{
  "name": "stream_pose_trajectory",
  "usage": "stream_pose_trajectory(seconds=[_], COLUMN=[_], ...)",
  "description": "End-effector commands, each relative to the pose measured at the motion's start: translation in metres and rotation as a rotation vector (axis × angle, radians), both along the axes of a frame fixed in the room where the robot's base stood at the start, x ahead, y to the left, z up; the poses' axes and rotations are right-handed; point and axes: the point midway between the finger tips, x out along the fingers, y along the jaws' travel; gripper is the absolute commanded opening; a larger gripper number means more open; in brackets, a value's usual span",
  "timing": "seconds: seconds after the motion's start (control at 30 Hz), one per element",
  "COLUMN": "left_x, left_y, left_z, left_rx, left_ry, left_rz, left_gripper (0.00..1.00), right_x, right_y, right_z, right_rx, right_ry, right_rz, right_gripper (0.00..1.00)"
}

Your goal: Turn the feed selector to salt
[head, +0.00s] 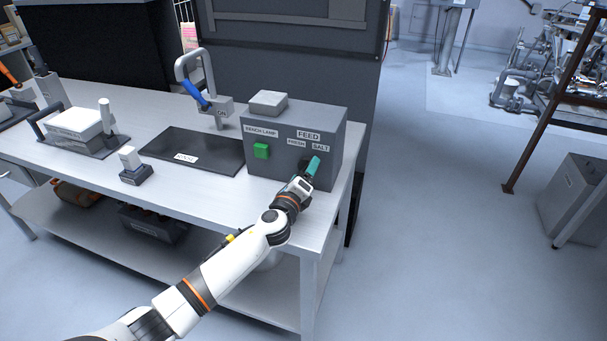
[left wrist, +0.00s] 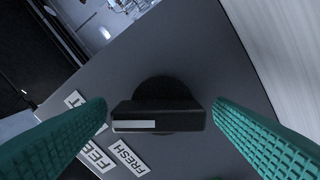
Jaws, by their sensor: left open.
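The feed selector is a black bar knob (left wrist: 165,117) on a round base, seen in the left wrist view. A white stripe on its left half points left, more toward a part-hidden pale label, seemingly SALT (left wrist: 75,99), than toward FRESH (left wrist: 128,158). My left gripper (head: 312,166) is at the front of the grey control box (head: 272,160), below the FRESH and SALT labels (head: 320,147). Its teal fingers are open on either side of the knob, with small gaps. It hides the knob in the head view. My right gripper is out of view.
A green bench lamp switch (head: 261,151) sits left on the same panel. The box stands at the right end of the bench (head: 205,195). A black mat (head: 195,150) and a blue-handled lever (head: 195,95) are left of it. Open floor lies to the right.

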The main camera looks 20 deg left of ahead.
Motion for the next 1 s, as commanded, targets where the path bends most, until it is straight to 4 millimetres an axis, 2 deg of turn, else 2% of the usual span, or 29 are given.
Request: stream_pose_trajectory(seconds=[0.17,0.27,0.7,0.83,1.0], left_x=[-0.003,-0.012,-0.096,-0.112,-0.120], left_y=[0.000,0.000,0.003,0.004,0.004], left_z=[0.000,0.000,-0.002,-0.002,0.000], left_rx=[-0.002,-0.001,0.000,0.000,0.000], left_ry=[0.000,0.000,0.001,0.001,0.000], left_rz=[0.000,-0.001,-0.002,0.000,0.000], left_gripper=[0.76,0.76,0.76,0.76,0.76], right_x=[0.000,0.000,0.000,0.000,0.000], right_y=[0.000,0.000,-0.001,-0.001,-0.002], right_z=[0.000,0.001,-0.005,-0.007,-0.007], right_rx=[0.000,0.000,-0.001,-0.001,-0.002], right_ry=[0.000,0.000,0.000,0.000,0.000], right_rz=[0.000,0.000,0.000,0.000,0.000], right_gripper=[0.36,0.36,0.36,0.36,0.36])
